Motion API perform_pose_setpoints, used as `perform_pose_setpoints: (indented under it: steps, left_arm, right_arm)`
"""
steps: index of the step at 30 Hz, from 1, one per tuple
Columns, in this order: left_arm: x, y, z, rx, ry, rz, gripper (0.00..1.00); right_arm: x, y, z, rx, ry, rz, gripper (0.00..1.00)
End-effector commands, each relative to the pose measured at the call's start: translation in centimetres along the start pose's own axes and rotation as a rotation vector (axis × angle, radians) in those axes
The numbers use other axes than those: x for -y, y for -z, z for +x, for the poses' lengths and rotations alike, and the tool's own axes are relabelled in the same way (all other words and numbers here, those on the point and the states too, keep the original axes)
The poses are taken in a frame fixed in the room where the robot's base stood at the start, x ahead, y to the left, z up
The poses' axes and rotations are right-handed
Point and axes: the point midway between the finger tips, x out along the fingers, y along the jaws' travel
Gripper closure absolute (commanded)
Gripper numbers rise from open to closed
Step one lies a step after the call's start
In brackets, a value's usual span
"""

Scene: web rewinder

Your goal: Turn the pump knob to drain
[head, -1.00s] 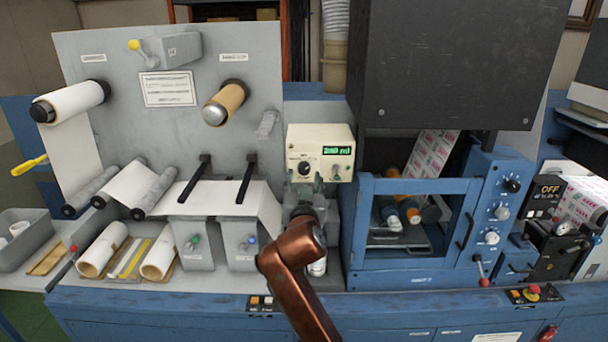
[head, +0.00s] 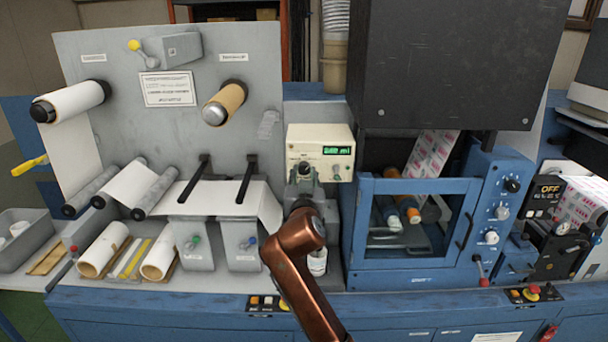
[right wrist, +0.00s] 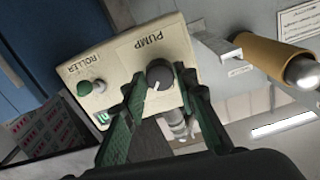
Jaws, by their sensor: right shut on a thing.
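The cream pump box (head: 335,138) stands at mid picture in the head view, with a lit green display. Its dark round pump knob (head: 304,168) is on the left of its front face. The right wrist view shows the same knob (right wrist: 160,74) beside the printed word PUMP, with a pale pointer mark on its face. My right gripper (right wrist: 158,88) is shut on the knob, with a green-edged finger on each side. In the head view my right gripper (head: 304,184) is in front of the box, partly hidden by its own wrist. Drain marking is too small to read. My left gripper is out of view.
A second, smaller knob (right wrist: 84,88) by the word ROLLER sits on the same panel. A blue cabinet with a framed window (head: 415,185) stands close on the right. A grey panel with rollers (head: 225,103) is on the left. A small white bottle (head: 317,262) stands below my wrist.

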Motion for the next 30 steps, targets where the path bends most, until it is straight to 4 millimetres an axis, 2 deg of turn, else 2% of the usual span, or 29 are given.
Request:
perform_pose_setpoints:
  steps: [5, 14, 20, 30]
  left_arm:
    - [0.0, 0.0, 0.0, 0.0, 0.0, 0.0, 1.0]
    - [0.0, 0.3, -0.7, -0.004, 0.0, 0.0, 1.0]
    - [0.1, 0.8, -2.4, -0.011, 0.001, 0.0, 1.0]
    - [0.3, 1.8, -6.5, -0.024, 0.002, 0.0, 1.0]
  right_arm:
    - [0.0, 0.0, 0.0, 0.0, 0.001, 0.0, 0.98]
    - [0.1, 0.2, 0.0, 0.001, 0.0, -0.039, 0.98]
    - [0.1, 0.4, -0.1, 0.0, 0.0, -0.147, 0.98]
    - [0.1, 0.5, -0.1, 0.002, 0.0, -0.452, 0.98]
